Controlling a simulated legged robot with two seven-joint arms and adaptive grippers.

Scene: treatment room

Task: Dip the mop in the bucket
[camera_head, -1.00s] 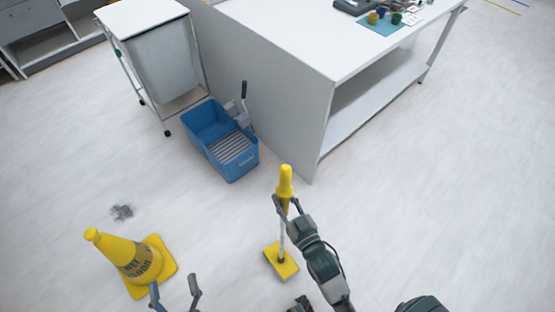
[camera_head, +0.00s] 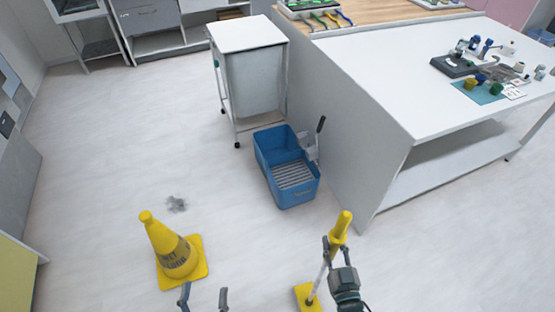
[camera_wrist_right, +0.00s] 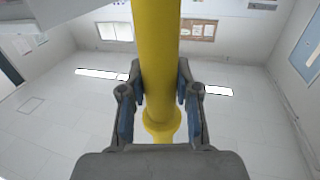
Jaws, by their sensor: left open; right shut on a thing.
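The mop has a yellow handle grip (camera_head: 341,225), a pale shaft and a flat yellow head (camera_head: 307,297) low in the head view. My right gripper (camera_head: 331,243) is shut on the handle, which is tilted. In the right wrist view, the yellow handle (camera_wrist_right: 157,60) runs between my right gripper's fingers (camera_wrist_right: 158,100). The blue bucket (camera_head: 296,197) with a grey wringer grid and dark lever stands on the floor, up and left of the mop and apart from it. My left gripper (camera_head: 204,297) is open and empty at the bottom edge.
A yellow wet-floor cone (camera_head: 172,253) stands left of the mop. A dark grey stain (camera_head: 176,204) lies behind it. A white cart (camera_head: 252,82) is behind the bucket, and a white table (camera_head: 400,75) with a side panel is to its right. Floor between mop and bucket is clear.

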